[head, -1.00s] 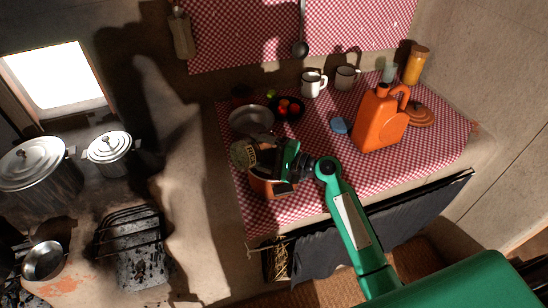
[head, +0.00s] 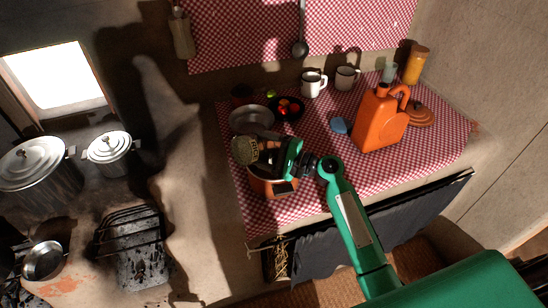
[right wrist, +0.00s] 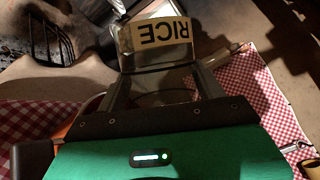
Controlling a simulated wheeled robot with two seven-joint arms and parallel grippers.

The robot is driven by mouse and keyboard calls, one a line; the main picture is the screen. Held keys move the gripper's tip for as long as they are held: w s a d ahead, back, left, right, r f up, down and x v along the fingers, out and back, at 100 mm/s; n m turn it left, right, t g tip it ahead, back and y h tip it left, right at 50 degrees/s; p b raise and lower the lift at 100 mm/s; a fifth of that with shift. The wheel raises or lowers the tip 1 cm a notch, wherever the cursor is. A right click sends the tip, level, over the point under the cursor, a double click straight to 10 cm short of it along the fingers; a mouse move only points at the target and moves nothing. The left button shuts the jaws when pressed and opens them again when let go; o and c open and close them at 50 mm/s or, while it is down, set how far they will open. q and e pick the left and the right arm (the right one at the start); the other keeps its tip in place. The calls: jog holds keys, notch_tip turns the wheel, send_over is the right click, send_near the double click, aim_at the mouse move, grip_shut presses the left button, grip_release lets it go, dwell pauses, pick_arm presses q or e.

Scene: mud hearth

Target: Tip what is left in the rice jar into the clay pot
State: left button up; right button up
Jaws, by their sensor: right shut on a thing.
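The rice jar (head: 246,151) is glass with a pale label; in the right wrist view the jar (right wrist: 160,40) shows the word RICE upside down. My right gripper (head: 270,153) is shut on it and holds it tilted, over the left part of the clay pot. The clay pot (head: 262,188) is orange-brown and stands near the counter's front left; jar and gripper hide much of its opening. Whether grains are leaving the jar cannot be told. My left gripper is not in view.
A metal pan (head: 240,122) and a dark bowl of red and green produce (head: 290,108) stand behind the pot. Mugs (head: 312,84), a blue sponge (head: 338,125), an orange jug (head: 378,122) and a clay lid (head: 421,115) are farther right.

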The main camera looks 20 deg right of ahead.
jog(key=shift+w+d+r+m+t+y, duration=0.25)
jog(key=shift+d+m, duration=0.15)
jog(key=shift+m, duration=0.35)
jog(key=shift+w+d+r+m+t+y, duration=0.15)
jog(key=shift+d+r+m+t, duration=0.15)
jog(key=shift+m, duration=0.45)
dwell(1.8)
